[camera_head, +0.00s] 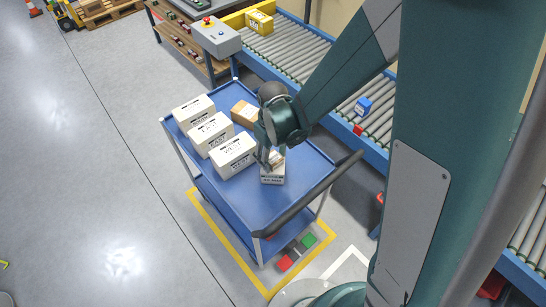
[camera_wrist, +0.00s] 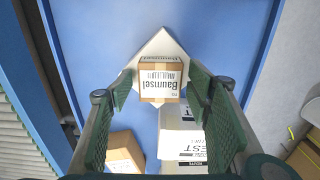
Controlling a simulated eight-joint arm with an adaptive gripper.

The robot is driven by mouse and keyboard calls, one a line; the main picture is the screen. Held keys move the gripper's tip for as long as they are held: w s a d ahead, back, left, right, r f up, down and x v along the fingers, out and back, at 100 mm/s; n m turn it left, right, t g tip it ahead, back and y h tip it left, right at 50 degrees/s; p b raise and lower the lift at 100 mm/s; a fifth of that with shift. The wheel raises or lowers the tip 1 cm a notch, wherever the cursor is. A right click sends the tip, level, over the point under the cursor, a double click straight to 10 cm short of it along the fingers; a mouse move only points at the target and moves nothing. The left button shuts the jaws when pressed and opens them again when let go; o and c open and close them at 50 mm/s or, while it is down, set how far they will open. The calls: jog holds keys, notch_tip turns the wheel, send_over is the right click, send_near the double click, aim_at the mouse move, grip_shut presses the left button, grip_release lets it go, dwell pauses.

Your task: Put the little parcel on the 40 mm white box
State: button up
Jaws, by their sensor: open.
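The little parcel (camera_head: 277,159) is a small brown box with a white printed label. In the wrist view the parcel (camera_wrist: 160,82) lies over the top of a small white box (camera_wrist: 162,45), whose corners stick out around it at an angle. In the head view this white box (camera_head: 272,176) stands on the blue cart, and the parcel appears to rest on it. My gripper (camera_head: 268,158) is just above them. In the wrist view my gripper (camera_wrist: 160,92) is open, with one finger on each side of the parcel and gaps showing. The parcel's underside is hidden.
Three larger white boxes (camera_head: 233,155) stand in a row on the cart's left side. A brown carton (camera_head: 244,113) lies behind my gripper. The cart (camera_head: 258,202) has free blue top in front and a dark handle (camera_head: 310,190). A roller conveyor (camera_head: 300,50) runs behind.

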aim_at(275, 158)
notch_tip(275, 158, up, 12)
jog(key=p, duration=0.1)
jog(key=shift+f, duration=0.2)
dwell(0.5)
dwell(0.6)
jog(key=s+d+r+m+t, duration=0.3)
jog(key=d+r+m, duration=0.1)
jog(key=d+r, duration=0.85)
jog(key=s+d+r+m+t, duration=0.4)
jog(key=s+d, duration=0.5)
jog(key=d, duration=0.4)
jog(key=shift+d+r+m, duration=0.35)
jog(key=shift+r+m, duration=0.15)
jog(key=shift+r, duration=0.7)
